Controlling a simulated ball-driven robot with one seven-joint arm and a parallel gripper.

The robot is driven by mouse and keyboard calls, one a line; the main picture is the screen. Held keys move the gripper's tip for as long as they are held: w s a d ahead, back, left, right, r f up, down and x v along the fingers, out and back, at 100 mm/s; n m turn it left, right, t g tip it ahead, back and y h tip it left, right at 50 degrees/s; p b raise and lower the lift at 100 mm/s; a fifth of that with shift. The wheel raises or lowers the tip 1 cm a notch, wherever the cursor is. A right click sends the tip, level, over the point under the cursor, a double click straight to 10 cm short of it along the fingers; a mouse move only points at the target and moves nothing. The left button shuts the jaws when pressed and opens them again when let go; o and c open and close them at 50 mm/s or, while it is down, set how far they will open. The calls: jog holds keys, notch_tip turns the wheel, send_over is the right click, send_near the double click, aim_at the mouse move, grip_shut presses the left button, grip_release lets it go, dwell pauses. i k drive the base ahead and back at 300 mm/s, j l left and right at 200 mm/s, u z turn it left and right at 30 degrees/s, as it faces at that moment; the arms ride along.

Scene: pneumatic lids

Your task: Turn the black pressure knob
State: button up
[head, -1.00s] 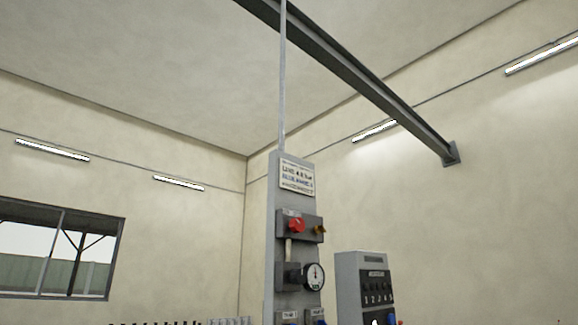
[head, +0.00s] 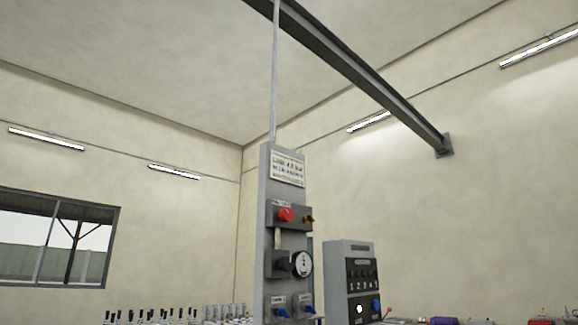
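A tall grey control panel (head: 268,215) stands in the lower middle of the head view. It carries a white sign (head: 287,168), a red knob (head: 286,214) with a small orange part to its right, and a round white gauge (head: 301,263). A dark block (head: 281,264) sits just left of the gauge; I cannot tell whether it is the black pressure knob or the regulator body. Blue handles (head: 281,313) show at the bottom of the panel. My gripper is not in view.
A grey box (head: 336,280) with a black numbered face stands right of the panel. Several small bottle-like items (head: 228,313) line the bottom edge at left, and small coloured objects including a purple one (head: 444,321) at right. A window (head: 60,237) is at far left.

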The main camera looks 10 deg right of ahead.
aim_at(287, 264)
jog(key=i+l, duration=0.15)
jog(key=i, duration=0.35)
jog(key=i+l, duration=0.1)
jog(key=i, duration=0.45)
